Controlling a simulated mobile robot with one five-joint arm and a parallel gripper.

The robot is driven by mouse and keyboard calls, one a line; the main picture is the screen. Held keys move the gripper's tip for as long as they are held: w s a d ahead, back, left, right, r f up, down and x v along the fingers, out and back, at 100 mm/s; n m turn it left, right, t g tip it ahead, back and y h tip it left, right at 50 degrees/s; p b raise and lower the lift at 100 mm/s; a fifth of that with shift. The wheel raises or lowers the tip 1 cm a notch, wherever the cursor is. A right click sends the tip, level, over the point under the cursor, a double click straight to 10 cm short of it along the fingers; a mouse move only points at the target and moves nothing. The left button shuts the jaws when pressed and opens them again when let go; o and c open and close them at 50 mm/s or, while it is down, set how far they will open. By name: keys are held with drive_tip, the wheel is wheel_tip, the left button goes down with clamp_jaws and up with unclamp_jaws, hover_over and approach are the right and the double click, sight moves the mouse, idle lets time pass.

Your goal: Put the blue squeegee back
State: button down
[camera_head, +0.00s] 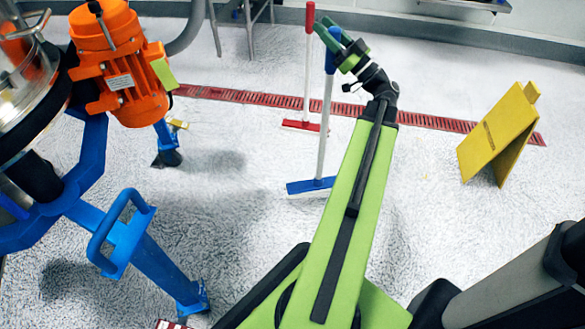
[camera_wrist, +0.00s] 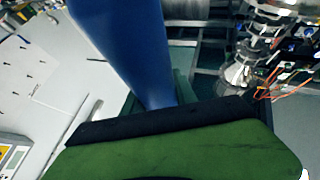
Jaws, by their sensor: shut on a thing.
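The blue squeegee (camera_head: 324,128) stands nearly upright in the head view, with a pale pole, a blue grip at the top and a blue foot (camera_head: 311,187) at the bottom. I cannot tell whether the foot touches the floor or hangs just above it. My green gripper (camera_head: 335,42) is shut on the blue grip near its top end. In the wrist view the blue grip (camera_wrist: 132,45) runs large from the top edge down behind the green gripper part, which hides its lower portion.
A red squeegee (camera_head: 307,70) stands just behind, its red foot near the red floor drain (camera_head: 230,96). A machine with an orange motor (camera_head: 118,75) and blue frame (camera_head: 150,260) fills the left. A yellow floor sign (camera_head: 495,135) stands at right. Open floor lies between.

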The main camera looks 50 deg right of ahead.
drive_tip(key=w+a+f+b, duration=0.4)
drive_tip(key=w+f+b, duration=0.7)
idle(0.6)
drive_tip(key=shift+f, duration=0.15)
drive_tip(key=c, duration=1)
unclamp_jaws()
drive_tip(key=shift+o, duration=0.2)
